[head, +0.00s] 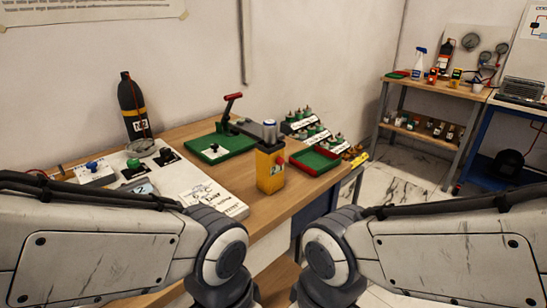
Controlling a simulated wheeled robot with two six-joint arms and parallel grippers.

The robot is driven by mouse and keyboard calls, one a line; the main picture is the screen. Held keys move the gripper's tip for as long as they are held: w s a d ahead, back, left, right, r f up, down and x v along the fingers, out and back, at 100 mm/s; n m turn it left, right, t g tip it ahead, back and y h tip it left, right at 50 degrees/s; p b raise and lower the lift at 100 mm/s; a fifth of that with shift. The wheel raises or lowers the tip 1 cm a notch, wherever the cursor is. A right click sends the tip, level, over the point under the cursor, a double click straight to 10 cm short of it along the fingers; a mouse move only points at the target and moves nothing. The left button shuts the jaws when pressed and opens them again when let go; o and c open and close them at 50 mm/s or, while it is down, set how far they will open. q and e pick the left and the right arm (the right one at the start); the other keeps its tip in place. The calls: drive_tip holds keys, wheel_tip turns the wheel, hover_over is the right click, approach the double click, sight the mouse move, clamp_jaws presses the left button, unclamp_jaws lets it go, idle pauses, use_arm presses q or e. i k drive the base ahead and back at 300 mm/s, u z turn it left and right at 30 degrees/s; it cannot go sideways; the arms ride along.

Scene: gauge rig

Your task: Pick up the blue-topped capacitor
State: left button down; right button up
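A silver cylinder with a bluish top (269,131) stands upright at the top of a yellow block (270,170) on the wooden bench; it may be the blue-topped capacitor, but it is too small to be sure. Several small silver cylinders with greenish tops (311,130) stand in a stepped, labelled rack behind and to the right; I cannot make out a blue top there. Both my arms show only up to rounded joints at the bottom of the head view. Neither gripper is in view.
A green tray (222,146) with a red lever lies behind the yellow block, and a red-rimmed green tray (314,161) lies to its right. A white panel (215,196) with knobs is at left. A dark bottle (133,105) stands behind. Bare wood (265,215) lies in front.

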sight(269, 126)
drive_tip(key=z, duration=0.5)
drive_tip(key=k, duration=0.6)
drive_tip(key=z, duration=1.15)
drive_tip(key=i, duration=1.15)
drive_tip(key=u, duration=0.75)
drive_tip(key=i, duration=0.6)
drive_tip(key=u, duration=0.75)
